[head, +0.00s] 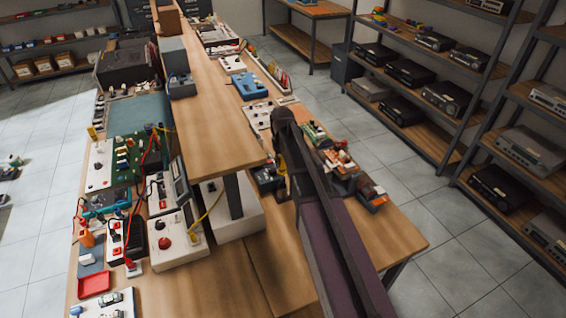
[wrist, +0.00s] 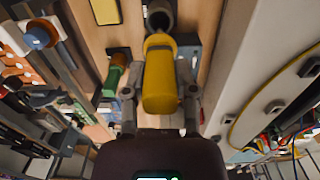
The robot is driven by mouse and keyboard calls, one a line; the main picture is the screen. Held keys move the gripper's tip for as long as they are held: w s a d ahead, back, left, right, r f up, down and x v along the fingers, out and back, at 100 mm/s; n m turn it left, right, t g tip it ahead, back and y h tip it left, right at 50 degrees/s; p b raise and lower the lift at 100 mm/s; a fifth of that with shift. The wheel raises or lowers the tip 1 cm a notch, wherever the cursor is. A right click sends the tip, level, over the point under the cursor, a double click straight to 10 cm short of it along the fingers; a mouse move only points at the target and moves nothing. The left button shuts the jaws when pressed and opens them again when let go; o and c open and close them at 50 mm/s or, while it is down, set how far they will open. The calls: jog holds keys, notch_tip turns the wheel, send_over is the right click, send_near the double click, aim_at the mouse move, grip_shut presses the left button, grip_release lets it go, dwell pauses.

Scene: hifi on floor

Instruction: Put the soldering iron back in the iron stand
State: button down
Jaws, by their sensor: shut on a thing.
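The soldering iron (wrist: 161,80) has a thick yellow handle and fills the middle of the wrist view. My gripper (wrist: 160,93) is shut on this handle, one finger on each side. A dark round opening (wrist: 159,17), apparently the iron stand's holder, shows just beyond the handle's far end. The iron's tip is hidden, so I cannot tell whether it is inside the holder or only in line with it. In the head view my arm hides most of this; a bit of yellow (head: 281,162) shows beside my gripper.
A green and orange tool (wrist: 116,75) lies close to the left finger in the wrist view. In the head view, the raised wooden shelf (head: 215,110) stands left of my gripper, and circuit boards (head: 333,158) crowd the right. The bench's front right corner (head: 400,240) is clear.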

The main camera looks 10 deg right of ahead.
aim_at(282, 176)
jog(key=shift+f+b, duration=3.35)
jog(key=shift+f, duration=0.05)
jog(key=shift+c, duration=1.7)
grip_release()
jog(key=o, duration=0.3)
jog(key=shift+o, duration=0.2)
jog(key=shift+r+p, duration=3.5)
